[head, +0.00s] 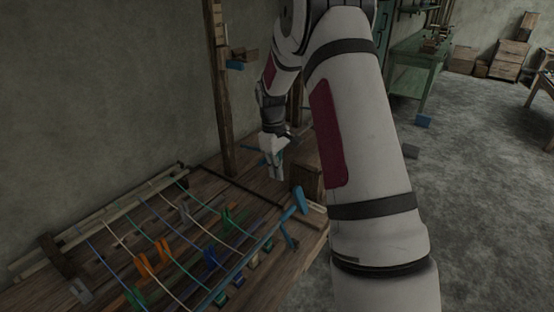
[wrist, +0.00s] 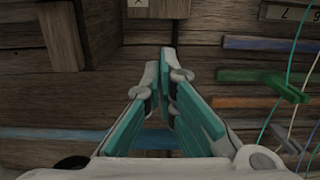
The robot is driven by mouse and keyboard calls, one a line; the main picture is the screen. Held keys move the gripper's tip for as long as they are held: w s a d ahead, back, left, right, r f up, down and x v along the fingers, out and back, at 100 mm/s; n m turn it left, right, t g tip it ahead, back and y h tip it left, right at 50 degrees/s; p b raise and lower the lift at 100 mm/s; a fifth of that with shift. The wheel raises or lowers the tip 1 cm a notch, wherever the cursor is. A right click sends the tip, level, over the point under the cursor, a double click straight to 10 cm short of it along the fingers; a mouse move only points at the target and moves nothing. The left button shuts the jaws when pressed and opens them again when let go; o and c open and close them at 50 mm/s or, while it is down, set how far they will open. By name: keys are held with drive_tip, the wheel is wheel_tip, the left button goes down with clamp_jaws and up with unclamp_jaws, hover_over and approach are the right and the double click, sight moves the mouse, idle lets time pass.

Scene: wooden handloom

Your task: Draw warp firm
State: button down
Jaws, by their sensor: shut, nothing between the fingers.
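The handloom's warp cords (head: 170,225) run in several colours across the wooden loom bed, between a pale back bar (head: 95,222) and a blue bar (head: 252,252) at the front. A blue handle (head: 300,200) stands at the right end of the blue bar. My gripper (head: 277,172) is above the far right part of the loom, apart from the cords. In the wrist view my gripper (wrist: 163,60) points at brown boards, its teal-padded fingers close together and empty. Cords (wrist: 292,75) and a green peg (wrist: 262,82) show at the right there.
A wooden post (head: 220,100) rises behind the loom, with a small blue-ended piece on it. A wooden box (head: 307,180) sits at the loom's right end. A green workbench (head: 420,55) and crates stand farther back. The grey floor at the right is mostly clear.

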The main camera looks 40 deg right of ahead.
sight(301, 202)
drive_tip(key=f, duration=0.3)
drive_tip(key=shift+s+f, duration=0.2)
drive_tip(key=shift+f, duration=0.05)
drive_tip(key=shift+s+d+r+p, duration=0.15)
drive_tip(key=shift+s+d+r, duration=0.15)
drive_tip(key=shift+s, duration=0.25)
drive_tip(key=shift+s+d+r+p, duration=0.15)
drive_tip(key=shift+s+r, duration=0.2)
drive_tip(key=shift+s, duration=0.25)
drive_tip(key=shift+s+d+r+p, duration=0.1)
drive_tip(key=shift+s+d+r, duration=0.2)
drive_tip(key=shift+s, duration=0.25)
drive_tip(key=shift+r, duration=0.1)
